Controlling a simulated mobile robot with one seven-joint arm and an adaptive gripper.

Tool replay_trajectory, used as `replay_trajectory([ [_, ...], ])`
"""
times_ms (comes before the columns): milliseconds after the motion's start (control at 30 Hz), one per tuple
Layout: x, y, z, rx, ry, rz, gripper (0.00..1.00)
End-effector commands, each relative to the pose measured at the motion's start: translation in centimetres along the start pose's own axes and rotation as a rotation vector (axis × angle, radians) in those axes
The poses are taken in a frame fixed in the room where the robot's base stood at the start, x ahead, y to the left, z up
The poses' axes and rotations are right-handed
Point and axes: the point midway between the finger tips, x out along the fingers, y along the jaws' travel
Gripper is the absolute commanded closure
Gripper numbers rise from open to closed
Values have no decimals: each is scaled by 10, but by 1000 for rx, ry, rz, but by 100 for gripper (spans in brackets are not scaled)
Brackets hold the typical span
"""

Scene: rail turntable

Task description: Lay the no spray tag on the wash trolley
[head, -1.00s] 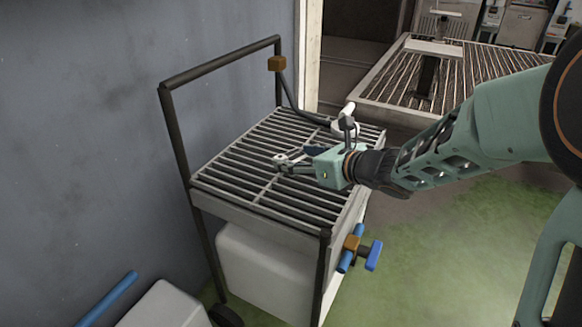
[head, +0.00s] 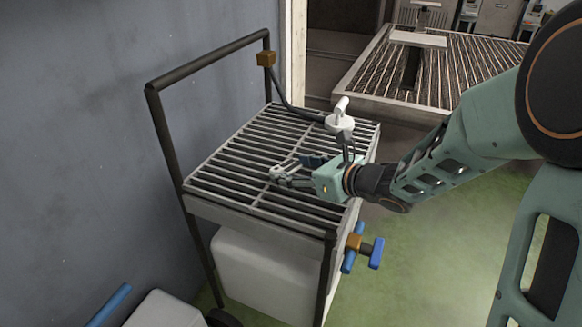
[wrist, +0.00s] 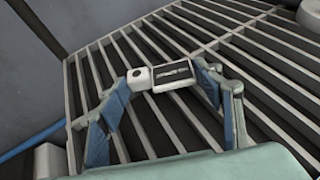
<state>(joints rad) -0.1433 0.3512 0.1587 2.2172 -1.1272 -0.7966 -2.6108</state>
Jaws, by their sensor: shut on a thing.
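The wash trolley (head: 225,200) has a slatted grey top, dark posts and a dark handle frame along the wall side. My gripper (head: 288,172) is over the middle of the slatted top, reaching in from the right. In the wrist view my gripper (wrist: 160,92) is shut on a small tag (wrist: 172,74) with a white end and a dark, light-edged face. Slats show beneath the tag. I cannot tell whether it touches them or hangs just above. Any writing on the tag is too small to read.
A white nozzle (head: 340,118) on a dark hose stands at the trolley's back right corner, close to my gripper. A blue-handled valve (head: 362,250) juts from the right side. A white tank (head: 262,270) sits below. The near slats are clear.

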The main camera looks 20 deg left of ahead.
Motion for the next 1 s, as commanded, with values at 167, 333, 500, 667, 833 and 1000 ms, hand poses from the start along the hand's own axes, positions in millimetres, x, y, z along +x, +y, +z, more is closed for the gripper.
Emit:
replay_trajectory([
  [167,0,0,0,0,0,0,52],
  [333,1,0,-3,0,0,0,38],
  [500,1,0,-2,0,0,0,22],
  [667,1,0,-2,0,0,0,22],
  [833,0,0,0,0,0,0,22],
  [1000,-21,-2,3,0,-1,-5,22],
])
